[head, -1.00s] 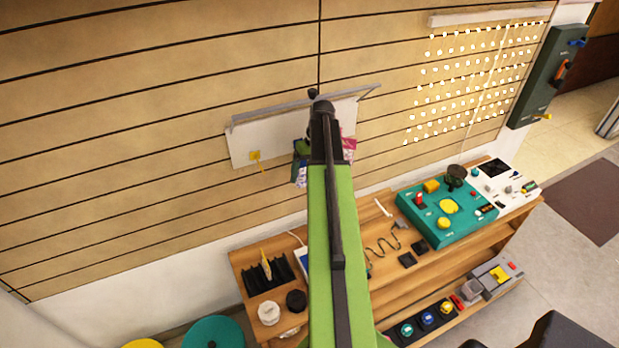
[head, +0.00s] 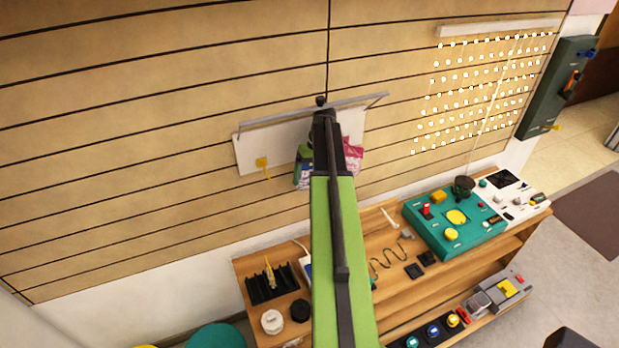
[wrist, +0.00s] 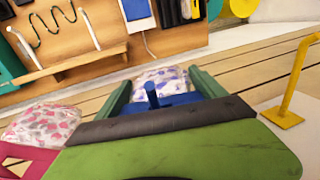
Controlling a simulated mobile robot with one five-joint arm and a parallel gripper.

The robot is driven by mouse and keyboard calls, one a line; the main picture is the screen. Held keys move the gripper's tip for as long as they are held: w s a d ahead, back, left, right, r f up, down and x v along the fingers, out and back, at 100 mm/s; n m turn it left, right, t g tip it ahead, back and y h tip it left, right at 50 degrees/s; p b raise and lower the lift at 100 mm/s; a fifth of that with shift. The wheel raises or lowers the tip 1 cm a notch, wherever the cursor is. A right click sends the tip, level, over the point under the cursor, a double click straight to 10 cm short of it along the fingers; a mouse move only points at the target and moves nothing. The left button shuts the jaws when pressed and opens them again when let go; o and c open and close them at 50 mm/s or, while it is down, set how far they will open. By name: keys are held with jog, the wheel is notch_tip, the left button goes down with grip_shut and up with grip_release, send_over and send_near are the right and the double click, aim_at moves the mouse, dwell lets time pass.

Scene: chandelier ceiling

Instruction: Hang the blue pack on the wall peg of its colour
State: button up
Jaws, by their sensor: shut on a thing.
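The blue pack (wrist: 160,83), a clear bag with a blue and purple pattern and a blue header card, sits between the green fingers of my gripper (wrist: 162,92) in the wrist view. The gripper is shut on it. A blue peg (wrist: 152,94) stands upright in the picture at the header, between the fingers; I cannot tell whether it passes through the header's hole. In the head view a bit of the pack (head: 303,180) shows left of my arm, close to the white wall board (head: 248,150). My arm hides the blue peg there.
A yellow peg (wrist: 286,115) on the board is bare, right of my gripper in the wrist view. A pink pack (head: 354,157) hangs at the board's right end. A metal rail (head: 285,116) runs along the board's top. A cluttered wooden bench (head: 385,245) stands below.

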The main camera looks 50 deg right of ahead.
jog(key=o, duration=1.4)
jog(key=shift+c, duration=0.2)
